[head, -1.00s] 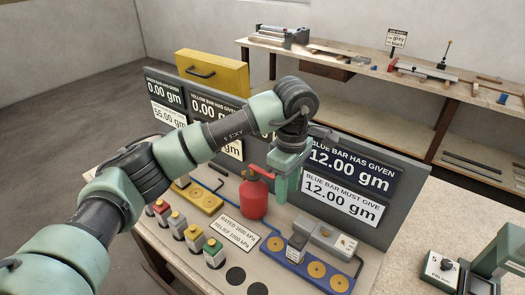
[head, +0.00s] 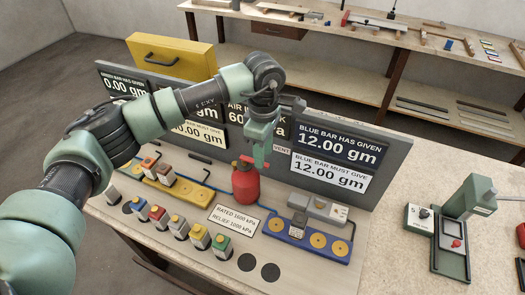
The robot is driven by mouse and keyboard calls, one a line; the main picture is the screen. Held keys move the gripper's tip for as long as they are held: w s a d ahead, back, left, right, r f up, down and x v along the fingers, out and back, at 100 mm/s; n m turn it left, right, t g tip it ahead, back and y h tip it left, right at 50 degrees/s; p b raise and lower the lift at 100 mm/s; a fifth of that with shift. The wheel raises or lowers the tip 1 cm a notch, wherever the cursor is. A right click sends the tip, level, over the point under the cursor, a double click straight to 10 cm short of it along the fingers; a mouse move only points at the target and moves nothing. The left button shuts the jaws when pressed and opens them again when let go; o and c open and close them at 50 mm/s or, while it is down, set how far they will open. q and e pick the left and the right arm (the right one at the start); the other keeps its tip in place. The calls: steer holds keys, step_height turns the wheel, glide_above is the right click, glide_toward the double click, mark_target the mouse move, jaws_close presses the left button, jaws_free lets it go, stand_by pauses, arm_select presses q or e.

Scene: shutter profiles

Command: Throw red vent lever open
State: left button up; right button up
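A red tank (head: 246,186) stands upright on the bench in front of the grey display board. A small red part, possibly the vent lever (head: 248,160), shows at its top, partly behind my gripper. A "VENT" label (head: 282,150) is on the board just to the right. My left gripper (head: 260,158) points down at the tank's top, close to the red part. I cannot tell whether it touches it, nor how far its fingers are apart. My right gripper is not in view.
A blue tray (head: 342,246) with yellow discs lies right of the tank, with a grey device (head: 320,208) behind it. Several coloured-top blocks (head: 178,224) line the front left. A green device (head: 470,195) stands at the right.

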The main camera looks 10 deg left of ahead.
arm_select(q)
steer(key=shift+a+f, duration=0.3)
steer(key=shift+f, duration=0.75)
steer(key=shift+d, duration=0.15)
jaws_close()
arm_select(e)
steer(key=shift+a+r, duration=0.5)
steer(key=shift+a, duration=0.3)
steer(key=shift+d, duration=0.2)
arm_select(q)
steer(key=shift+w, duration=0.1)
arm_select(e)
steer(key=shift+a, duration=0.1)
